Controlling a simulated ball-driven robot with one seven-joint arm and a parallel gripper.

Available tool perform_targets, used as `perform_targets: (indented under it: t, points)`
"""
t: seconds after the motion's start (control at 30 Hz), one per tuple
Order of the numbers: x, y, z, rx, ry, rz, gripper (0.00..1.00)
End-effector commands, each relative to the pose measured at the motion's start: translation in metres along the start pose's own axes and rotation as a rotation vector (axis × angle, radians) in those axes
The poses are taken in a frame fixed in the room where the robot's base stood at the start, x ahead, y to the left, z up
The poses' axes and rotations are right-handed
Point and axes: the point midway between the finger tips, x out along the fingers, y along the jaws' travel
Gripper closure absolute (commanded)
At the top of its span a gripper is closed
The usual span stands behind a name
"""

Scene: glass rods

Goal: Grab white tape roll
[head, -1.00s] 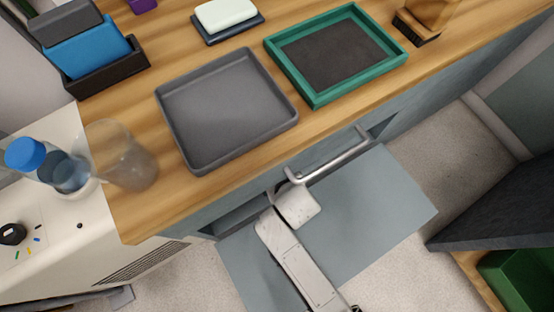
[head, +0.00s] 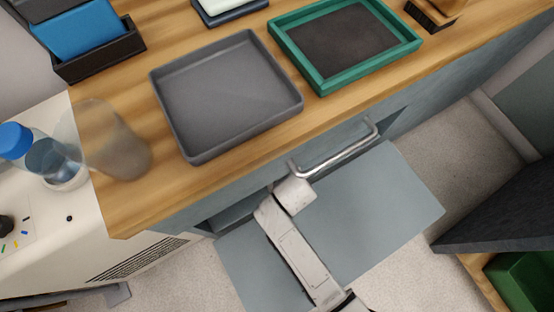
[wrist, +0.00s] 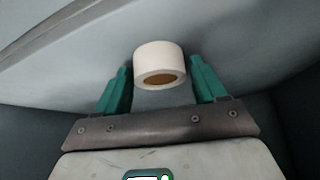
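In the wrist view, a white tape roll (wrist: 158,62) with a brown core lies on a grey surface. My gripper (wrist: 160,82) is open, with its two green fingers on either side of the roll. I see a gap between the roll and each finger. In the head view, my arm reaches down into the opening below the counter, so my fingers and the roll are hidden there.
On the counter are a grey tray (head: 225,100), a green tray (head: 345,45) and a clear cup (head: 115,145). A blue-capped bottle (head: 45,155) stands left.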

Motion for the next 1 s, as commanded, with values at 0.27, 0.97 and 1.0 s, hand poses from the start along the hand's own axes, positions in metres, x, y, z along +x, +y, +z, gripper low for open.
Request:
perform_targets:
  t: [0.27,0.97,1.0]
  points:
    - [-0.0001,0.0000,0.0002,0.000,0.000,0.000,0.57]
    - [-0.0055,0.0022,-0.0054,0.001,0.000,0.001,0.72]
    - [-0.0067,0.0028,-0.0067,0.002,0.000,0.001,0.72]
